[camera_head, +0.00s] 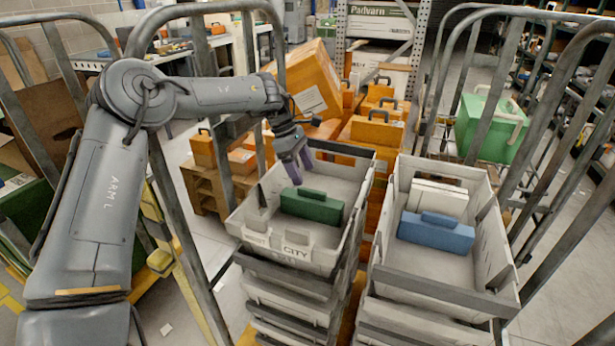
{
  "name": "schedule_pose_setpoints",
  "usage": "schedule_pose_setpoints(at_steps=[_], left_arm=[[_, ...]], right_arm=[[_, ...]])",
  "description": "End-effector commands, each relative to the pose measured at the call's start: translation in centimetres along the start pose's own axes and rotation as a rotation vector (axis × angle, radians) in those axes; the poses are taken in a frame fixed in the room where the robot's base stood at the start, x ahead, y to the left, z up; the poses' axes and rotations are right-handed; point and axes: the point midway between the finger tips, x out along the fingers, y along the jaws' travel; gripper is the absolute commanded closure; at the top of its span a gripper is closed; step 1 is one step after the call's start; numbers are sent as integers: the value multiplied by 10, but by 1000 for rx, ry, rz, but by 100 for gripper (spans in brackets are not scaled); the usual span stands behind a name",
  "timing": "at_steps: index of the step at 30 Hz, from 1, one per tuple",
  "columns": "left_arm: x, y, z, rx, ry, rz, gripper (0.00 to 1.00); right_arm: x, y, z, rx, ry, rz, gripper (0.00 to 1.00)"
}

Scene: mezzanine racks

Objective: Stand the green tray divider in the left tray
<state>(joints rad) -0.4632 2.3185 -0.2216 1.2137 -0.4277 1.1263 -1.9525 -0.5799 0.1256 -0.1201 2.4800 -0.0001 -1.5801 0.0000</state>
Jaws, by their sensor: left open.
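The green tray divider (311,207) is inside the left tray (328,258), across its middle, with its handle tab at the top. It looks roughly upright, but I cannot tell whether it leans or sits in a slot. The left tray is light grey, marked CITY at the front, and tops a stack of trays. My left gripper (298,166) has purple fingertips spread apart. It is empty, just above and behind the divider, over the rear part of the tray. My right gripper is not in view.
The right tray (440,293) holds a blue divider (436,232) and a white divider (438,198). Metal cage rails (183,225) rise close beside my left arm. Orange cases (378,130) stand behind the trays. A green box (490,127) is at the back right.

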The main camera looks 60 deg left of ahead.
Motion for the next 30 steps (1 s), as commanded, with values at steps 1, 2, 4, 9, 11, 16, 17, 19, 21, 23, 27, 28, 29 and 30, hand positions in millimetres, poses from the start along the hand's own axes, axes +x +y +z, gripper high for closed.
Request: schedule_pose_setpoints(at_steps=[1, 2, 4, 9, 11, 16, 17, 19, 21, 23, 27, 28, 29, 30], left_arm=[[-9, 0, 1, 1, 0, 2, 24], [-12, 0, 1, 1, 1, 2, 24], [-18, 0, 1, 0, 1, 1, 24], [-24, 0, 0, -1, 1, 1, 24], [-24, 0, 0, -1, 0, 0, 24], [-24, 0, 0, 0, 0, 0, 24], [-24, 0, 0, 0, 0, 0, 24], [-24, 0, 0, 0, 0, 0, 24], [-24, 0, 0, 0, 0, 0, 24], [-25, 0, 1, 0, 0, 0, 24], [-39, 0, 7, 0, 0, 0, 24], [-44, 0, 9, 0, 0, 1, 24], [-48, 0, 10, 0, 0, 0, 24], [-54, 0, 13, 0, 0, 0, 24]], right_arm=[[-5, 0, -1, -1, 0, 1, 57], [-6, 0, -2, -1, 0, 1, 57], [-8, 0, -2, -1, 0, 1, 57], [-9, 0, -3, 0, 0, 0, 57], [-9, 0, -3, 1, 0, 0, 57], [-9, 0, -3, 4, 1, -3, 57], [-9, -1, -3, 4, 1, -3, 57], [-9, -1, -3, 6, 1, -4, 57], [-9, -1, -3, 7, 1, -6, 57], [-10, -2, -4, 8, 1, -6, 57], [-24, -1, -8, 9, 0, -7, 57], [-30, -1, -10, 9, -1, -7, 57], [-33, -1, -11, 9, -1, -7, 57], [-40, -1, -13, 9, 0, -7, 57]])
